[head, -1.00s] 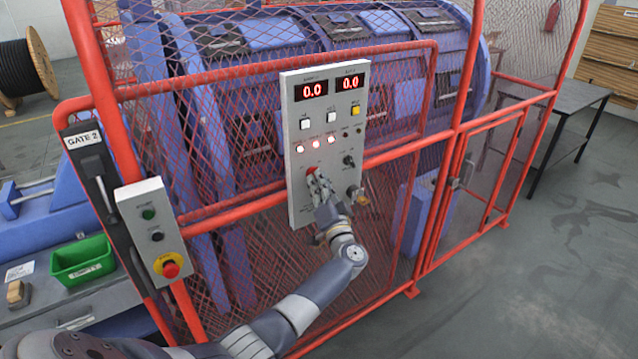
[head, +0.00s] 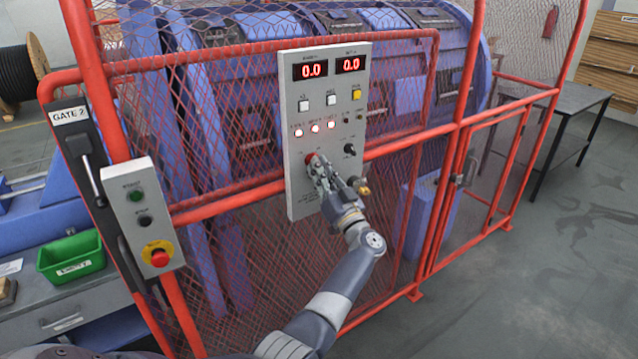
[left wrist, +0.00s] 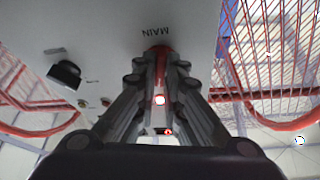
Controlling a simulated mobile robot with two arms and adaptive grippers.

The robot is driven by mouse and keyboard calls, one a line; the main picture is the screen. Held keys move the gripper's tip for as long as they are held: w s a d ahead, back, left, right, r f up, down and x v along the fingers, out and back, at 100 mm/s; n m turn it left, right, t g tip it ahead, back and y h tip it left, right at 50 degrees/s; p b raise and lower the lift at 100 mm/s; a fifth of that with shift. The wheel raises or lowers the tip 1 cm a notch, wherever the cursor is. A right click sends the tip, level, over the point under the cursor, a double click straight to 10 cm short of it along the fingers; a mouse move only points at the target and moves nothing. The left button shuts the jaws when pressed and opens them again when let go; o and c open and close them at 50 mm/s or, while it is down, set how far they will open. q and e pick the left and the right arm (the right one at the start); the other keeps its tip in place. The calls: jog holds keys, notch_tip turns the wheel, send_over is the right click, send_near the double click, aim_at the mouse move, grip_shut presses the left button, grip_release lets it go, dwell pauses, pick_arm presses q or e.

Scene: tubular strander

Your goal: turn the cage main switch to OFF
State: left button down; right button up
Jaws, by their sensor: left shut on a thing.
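The grey control panel (head: 300,200) hangs on the red cage fence. Its red main switch (head: 310,157) sits low on the left half of the panel, partly hidden by my left gripper (head: 319,168). In the left wrist view the word MAIN appears upside down above the red knob (left wrist: 157,50). The fingers of my left gripper (left wrist: 160,66) are closed around this knob from both sides. The knob's exact angle is hard to read behind the fingers. My right gripper is not in view.
A black knob (head: 349,149) and a brass-coloured part (head: 362,187) sit right of the switch. A start/stop box (head: 146,215) with a red emergency button stands at the left, beside the GATE 2 post. The floor (head: 540,270) at the right is clear.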

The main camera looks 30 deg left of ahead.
pick_arm(q)
jog(key=shift+w+d+f+n+g+y+b, duration=0.1)
jog(key=shift+n+g+y+b, duration=0.15)
jog(key=shift+n+g+b, duration=1.65)
jog(key=shift+w+n+g+y+b, duration=0.2)
jog(key=shift+n+g+b, duration=0.45)
jog(key=shift+n+b, duration=2.45)
jog(key=shift+w+d+f+n+g+y+b, duration=0.1)
jog(key=shift+n+g+y+b, duration=0.15)
jog(key=shift+n+g+b, duration=1.6)
jog(key=shift+r+n+t+b, duration=0.1)
jog(key=shift+n+t+b, duration=0.45)
jog(key=shift+t+b, duration=0.1)
jog(key=c, duration=1.7)
grip_release()
jog(key=shift+r, duration=0.1)
jog(key=v, duration=0.7)
jog(key=shift+d, duration=0.2)
